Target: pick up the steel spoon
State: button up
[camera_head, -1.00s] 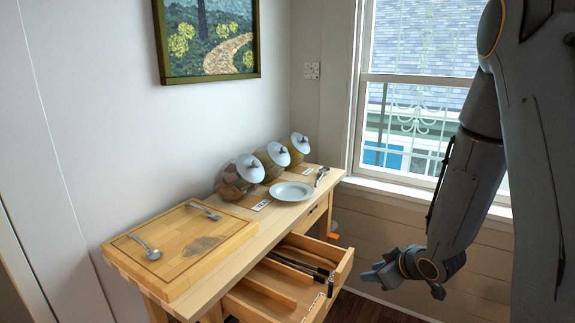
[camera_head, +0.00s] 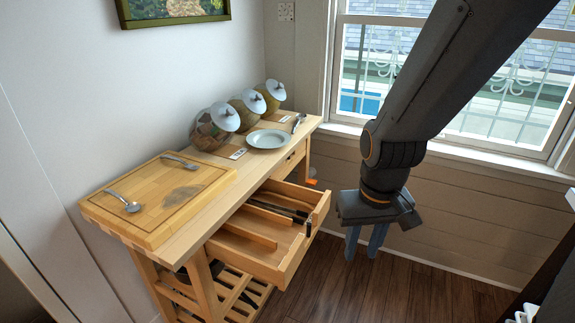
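A spoon-like silver utensil (camera_head: 124,201) lies on the left part of the wooden cutting board (camera_head: 150,217). A second silver utensil (camera_head: 180,161) lies near the board's back edge. A third silver utensil (camera_head: 299,123) lies at the far right end of the table, beside the plate. I cannot tell from this view which one is the steel spoon. My gripper (camera_head: 365,244) points down, right of the open drawer and well away from all three utensils.
The wooden table (camera_head: 205,220) has an open drawer (camera_head: 290,262) jutting towards my gripper, with dark-handled items inside. A pale plate (camera_head: 269,139) and several glass jars (camera_head: 213,128) with white lids stand at the back. The floor (camera_head: 400,285) below my gripper is clear.

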aim_at(132, 207)
jog(key=u, duration=1.15)
jog(key=k, duration=0.35)
jog(key=u, duration=0.3)
jog(key=i, duration=0.5)
jog(key=k, duration=0.5)
jog(key=z, duration=0.75)
jog(key=i, duration=0.7)
jog(key=u, duration=1)
